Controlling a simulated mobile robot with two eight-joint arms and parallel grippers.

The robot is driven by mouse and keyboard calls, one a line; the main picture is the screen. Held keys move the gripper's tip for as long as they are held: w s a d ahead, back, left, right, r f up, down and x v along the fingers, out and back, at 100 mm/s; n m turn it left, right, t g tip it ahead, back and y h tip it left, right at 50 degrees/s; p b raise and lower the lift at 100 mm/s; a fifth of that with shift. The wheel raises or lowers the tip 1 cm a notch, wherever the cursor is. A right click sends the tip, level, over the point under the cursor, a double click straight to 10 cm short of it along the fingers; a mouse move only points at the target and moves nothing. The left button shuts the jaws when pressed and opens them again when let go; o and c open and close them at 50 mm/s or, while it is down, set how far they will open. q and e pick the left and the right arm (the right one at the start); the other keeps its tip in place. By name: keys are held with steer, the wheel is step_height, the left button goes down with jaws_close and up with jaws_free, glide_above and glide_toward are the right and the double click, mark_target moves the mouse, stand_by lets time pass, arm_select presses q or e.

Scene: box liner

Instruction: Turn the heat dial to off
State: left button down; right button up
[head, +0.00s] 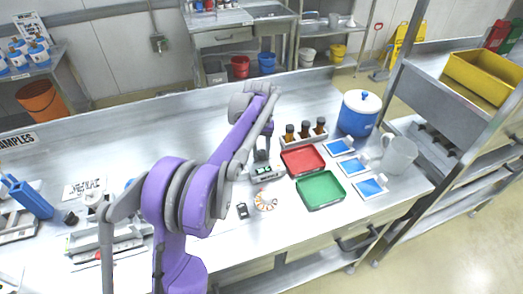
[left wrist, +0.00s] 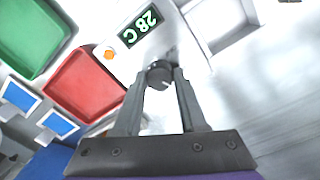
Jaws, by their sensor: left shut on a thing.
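A small white heater unit with a green display stands left of the red tray in the head view (head: 267,178). In the left wrist view its display (left wrist: 141,28) reads 28 C, upside down, with an orange round light or button (left wrist: 108,54) beside it. The dark grey round heat dial (left wrist: 160,75) has a small pale mark on its lower part. My left gripper (left wrist: 160,78) is shut on the dial, one fingertip at each side. In the head view my left gripper (head: 262,155) is at the heater, and the dial is hidden there. My right gripper is not in view.
A red tray (head: 303,160) and a green tray (head: 321,190) lie right of the heater. Brown bottles in a rack (head: 304,132) stand behind the red tray.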

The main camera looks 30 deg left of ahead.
mark_target(260, 152)
arm_select(q)
steer(key=shift+n, duration=0.6)
steer(key=shift+c, duration=2.3)
jaws_free()
step_height(260, 152, up, 11)
steer(key=shift+a+p, duration=0.2)
steer(key=shift+p, duration=0.1)
steer(key=shift+s, duration=0.1)
